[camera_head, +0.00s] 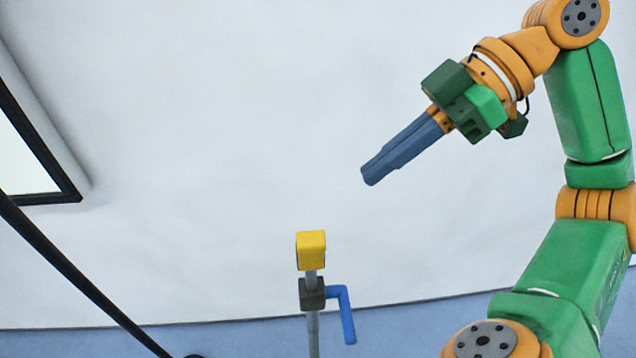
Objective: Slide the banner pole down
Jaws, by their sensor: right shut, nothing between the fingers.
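The banner pole (313,335) stands upright at the lower middle of the head view. It is a thin grey pole with a yellow block (311,249) on its top. A dark collar (312,294) sits around it below the block, with a blue bent handle (343,310) reaching out to the right and down. My right gripper (371,174) has blue fingers that are shut and empty. In the picture it is above and to the right of the yellow block, apart from it. The lower part of the pole is cut off by the frame. My left gripper is not in view.
A pale wall fills the background, above a blue floor (440,312). A black-framed panel (40,150) is on the wall at the left. A black slanted bar (80,278) crosses the lower left. The space around the yellow block looks clear.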

